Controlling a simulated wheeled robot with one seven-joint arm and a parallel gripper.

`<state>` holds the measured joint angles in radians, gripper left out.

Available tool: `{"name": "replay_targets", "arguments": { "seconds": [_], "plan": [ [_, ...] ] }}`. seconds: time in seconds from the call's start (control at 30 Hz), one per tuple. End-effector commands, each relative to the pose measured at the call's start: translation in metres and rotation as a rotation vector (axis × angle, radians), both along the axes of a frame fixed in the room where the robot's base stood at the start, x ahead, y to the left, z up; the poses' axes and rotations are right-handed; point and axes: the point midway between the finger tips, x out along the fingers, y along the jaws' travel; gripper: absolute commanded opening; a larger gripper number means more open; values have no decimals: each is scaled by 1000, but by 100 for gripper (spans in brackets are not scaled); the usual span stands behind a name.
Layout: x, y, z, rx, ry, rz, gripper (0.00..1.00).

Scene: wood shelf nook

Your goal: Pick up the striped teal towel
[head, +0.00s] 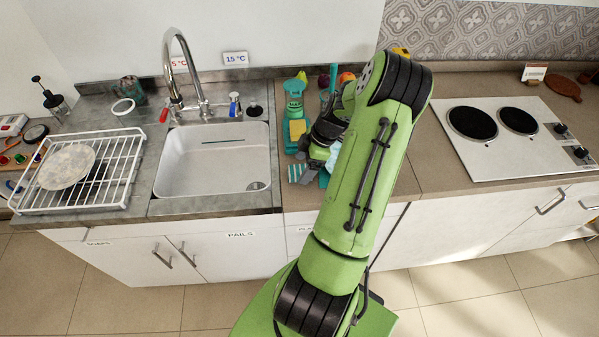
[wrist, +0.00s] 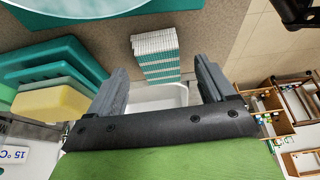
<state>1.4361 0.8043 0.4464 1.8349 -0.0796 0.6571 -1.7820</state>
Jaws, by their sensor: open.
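The striped teal towel (head: 297,173) is a small folded cloth with teal and white stripes. It lies on the brown counter just right of the sink, near the front edge. In the wrist view the towel (wrist: 157,56) shows between and beyond my two fingers. My gripper (wrist: 160,78) is open, with nothing between its fingers. In the head view my gripper (head: 310,163) is just to the right of the towel and partly hidden by my own wrist. The gap between fingers and towel is hard to judge.
A teal holder with a yellow sponge (head: 297,130) stands behind the towel. A teal round-rimmed item (wrist: 88,14) is close by in the wrist view. The white sink (head: 212,160) is left, the cooktop (head: 505,135) right. Fruit (head: 346,78) sits behind my arm.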

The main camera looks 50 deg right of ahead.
Motion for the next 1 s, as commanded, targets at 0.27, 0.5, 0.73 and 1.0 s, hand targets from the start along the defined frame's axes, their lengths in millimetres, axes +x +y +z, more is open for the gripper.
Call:
{"name": "replay_targets", "arguments": {
  "seconds": [0.27,0.5,0.73,1.0],
  "plan": [
    [6,5,-17,-1,0,0,83],
    [6,4,-17,-1,0,0,57],
    [6,4,-17,-1,-1,0,26],
    [6,3,-6,-5,-2,0,26]
  ]
}}
